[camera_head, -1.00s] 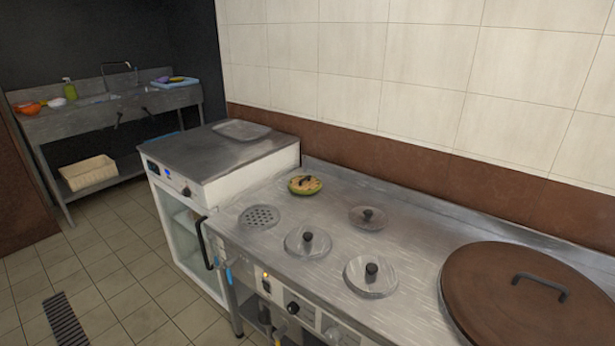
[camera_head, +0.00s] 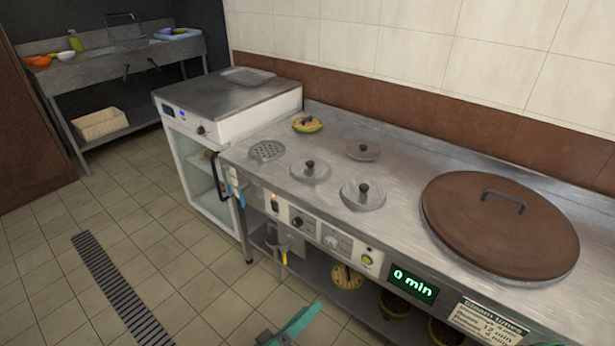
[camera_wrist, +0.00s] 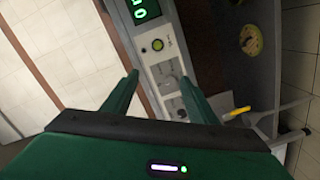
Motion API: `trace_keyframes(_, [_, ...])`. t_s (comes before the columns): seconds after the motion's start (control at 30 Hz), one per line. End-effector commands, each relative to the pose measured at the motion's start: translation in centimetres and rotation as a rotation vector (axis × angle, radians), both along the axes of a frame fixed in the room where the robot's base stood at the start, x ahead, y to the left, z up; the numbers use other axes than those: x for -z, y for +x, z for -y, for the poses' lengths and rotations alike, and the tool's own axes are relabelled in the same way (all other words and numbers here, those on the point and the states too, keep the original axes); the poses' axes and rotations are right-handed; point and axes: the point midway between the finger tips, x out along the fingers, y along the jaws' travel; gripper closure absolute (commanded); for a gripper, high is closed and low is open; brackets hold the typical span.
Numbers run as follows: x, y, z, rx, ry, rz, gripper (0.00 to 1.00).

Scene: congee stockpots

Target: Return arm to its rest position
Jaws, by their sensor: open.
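My green gripper (camera_wrist: 159,79) is open and empty, its two fingers spread apart in the wrist view. Between and beyond the fingers is the front panel of the steel counter. In the head view, a part of my gripper (camera_head: 288,328) shows at the bottom edge, low in front of the counter (camera_head: 300,146). It appears apart from the counter front, with nothing held. The rest of the arm is mostly out of the head view.
A large brown lid (camera_head: 500,235) and several small lidded wells sit on the counter. A green "0 min" display (camera_head: 413,284) is on its front. A lower shelf holds several round baskets (camera_head: 347,277). Tiled floor (camera_head: 200,260) is open at left; a sink (camera_head: 120,60) stands behind.

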Motion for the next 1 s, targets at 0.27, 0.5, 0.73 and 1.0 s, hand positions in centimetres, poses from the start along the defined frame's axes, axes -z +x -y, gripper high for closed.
trace_keyframes(0.27, [-2.5, 2.2, 2.3, 0.134, 0.037, -0.077, 0.47])
trace_keyframes(0.5, [-5.9, 4.8, 5.6, 0.298, 0.106, -0.187, 0.47])
trace_keyframes(0.73, [-10.4, 7.4, 11.1, 0.495, 0.224, -0.339, 0.47])
trace_keyframes(1.0, [-15.6, 8.7, 18.4, 0.681, 0.402, -0.497, 0.47])
